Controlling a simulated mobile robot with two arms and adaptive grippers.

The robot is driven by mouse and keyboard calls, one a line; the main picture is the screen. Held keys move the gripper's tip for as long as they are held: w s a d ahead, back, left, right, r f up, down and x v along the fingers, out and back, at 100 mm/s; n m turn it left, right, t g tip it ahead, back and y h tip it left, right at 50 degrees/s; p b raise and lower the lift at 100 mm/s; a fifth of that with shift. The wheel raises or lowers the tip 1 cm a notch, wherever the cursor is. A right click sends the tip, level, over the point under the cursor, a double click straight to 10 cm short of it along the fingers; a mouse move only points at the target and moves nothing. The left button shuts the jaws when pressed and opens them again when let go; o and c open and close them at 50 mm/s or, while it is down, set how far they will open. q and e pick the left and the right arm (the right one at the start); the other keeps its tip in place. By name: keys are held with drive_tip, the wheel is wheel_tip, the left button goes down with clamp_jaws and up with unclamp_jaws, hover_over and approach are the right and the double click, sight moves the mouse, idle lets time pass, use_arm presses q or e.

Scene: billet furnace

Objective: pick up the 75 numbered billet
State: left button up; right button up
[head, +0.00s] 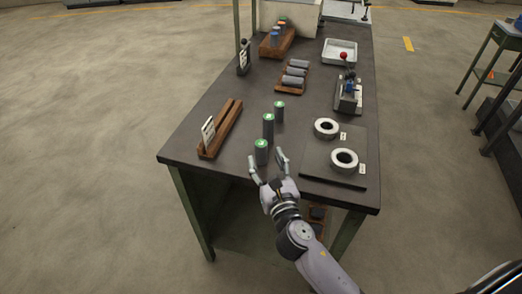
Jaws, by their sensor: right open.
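Three upright dark grey billets with green tops stand in a row on the dark workbench (210,118). The nearest billet (261,153) is at the front, the middle billet (268,127) is behind it, and the farthest billet (279,111) is behind that. Any numbers on their tops are too small to read, so I cannot tell which is 75. My left gripper is out of view.
A wooden rack (222,130) with a white card stands left. Two metal rings (344,160) lie on a dark plate (318,170) at right. Behind are a small fixture (348,95), a wooden tray (281,80) of grey cylinders and a white tray (328,58).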

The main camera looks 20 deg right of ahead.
sight(263, 153)
drive_tip(key=w, duration=0.5)
drive_tip(key=shift+w+d+f, duration=0.1)
drive_tip(key=shift+w+f, duration=0.05)
clamp_jaws()
idle(0.5)
